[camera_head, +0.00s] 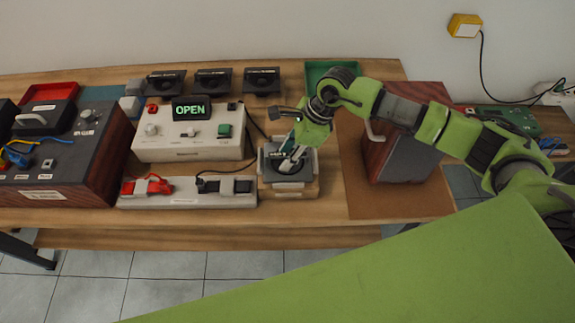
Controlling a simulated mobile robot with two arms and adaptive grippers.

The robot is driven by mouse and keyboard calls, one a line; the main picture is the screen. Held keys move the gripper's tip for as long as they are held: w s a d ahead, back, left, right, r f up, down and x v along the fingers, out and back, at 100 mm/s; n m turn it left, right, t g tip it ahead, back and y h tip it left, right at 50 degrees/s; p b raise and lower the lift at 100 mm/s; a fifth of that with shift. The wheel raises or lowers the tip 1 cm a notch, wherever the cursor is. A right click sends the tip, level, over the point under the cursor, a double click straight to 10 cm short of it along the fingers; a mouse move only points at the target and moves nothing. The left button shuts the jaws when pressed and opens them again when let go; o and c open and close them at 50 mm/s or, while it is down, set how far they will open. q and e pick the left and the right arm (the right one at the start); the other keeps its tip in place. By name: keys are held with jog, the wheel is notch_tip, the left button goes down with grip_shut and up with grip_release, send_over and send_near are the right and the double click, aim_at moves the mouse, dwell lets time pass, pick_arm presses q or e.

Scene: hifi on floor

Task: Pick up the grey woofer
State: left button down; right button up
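A grey square-framed unit with a dark round centre, which looks like the grey woofer (289,181), sits on a small wooden-sided stand on the table. My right gripper (290,157) points down over its middle, with the fingertips at or just above the dark centre. The fingers hide part of the woofer. I cannot tell whether they touch it or how far they are apart. My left gripper is not in view.
Three dark speaker units (213,81) lie along the back. A white box with an "OPEN" display (190,109) and a power strip (187,193) are left of the stand. A dark wood-sided cabinet (404,158) stands right, beside bare brown board (385,202).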

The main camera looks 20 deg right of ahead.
jog(key=shift+f+b, duration=0.15)
jog(key=shift+b, duration=0.15)
dwell(0.4)
grip_shut()
dwell(0.3)
